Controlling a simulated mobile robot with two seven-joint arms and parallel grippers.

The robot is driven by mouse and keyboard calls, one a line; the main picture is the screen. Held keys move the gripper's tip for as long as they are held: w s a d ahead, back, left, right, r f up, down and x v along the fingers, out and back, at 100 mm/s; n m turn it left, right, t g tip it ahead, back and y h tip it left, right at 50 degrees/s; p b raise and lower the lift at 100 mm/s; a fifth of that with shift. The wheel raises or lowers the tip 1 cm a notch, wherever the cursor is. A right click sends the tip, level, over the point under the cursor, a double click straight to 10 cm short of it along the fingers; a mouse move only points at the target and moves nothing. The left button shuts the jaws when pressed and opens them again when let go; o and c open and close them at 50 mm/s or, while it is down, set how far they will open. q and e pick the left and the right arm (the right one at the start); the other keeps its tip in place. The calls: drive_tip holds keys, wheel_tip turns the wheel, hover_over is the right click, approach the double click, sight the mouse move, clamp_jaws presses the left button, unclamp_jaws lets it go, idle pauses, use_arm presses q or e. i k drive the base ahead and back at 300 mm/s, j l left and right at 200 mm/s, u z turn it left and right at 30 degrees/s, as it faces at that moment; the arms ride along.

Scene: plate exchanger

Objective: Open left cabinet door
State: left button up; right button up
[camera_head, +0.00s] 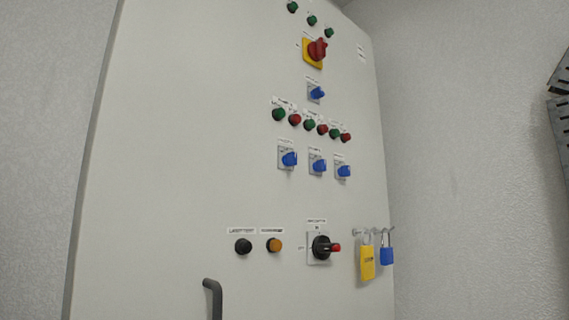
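A pale grey cabinet door (165,150) fills the middle of the head view and appears shut. A dark grey curved handle (215,292) sticks out at the lower middle, with its lower part cut off by the bottom edge of the picture. Only this one door face is in view, so I cannot tell whether it is the left door. Neither of my grippers is in view.
The panel carries a red and yellow rotary switch (316,51), several blue knobs and coloured buttons, and a black selector (322,247). A yellow padlock (367,262) and a blue padlock (386,256) hang at its right. A dark perforated object (560,110) is at the right edge.

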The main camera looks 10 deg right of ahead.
sight(186, 166)
drive_tip(key=z, duration=1.15)
drive_tip(key=k+z, duration=0.5)
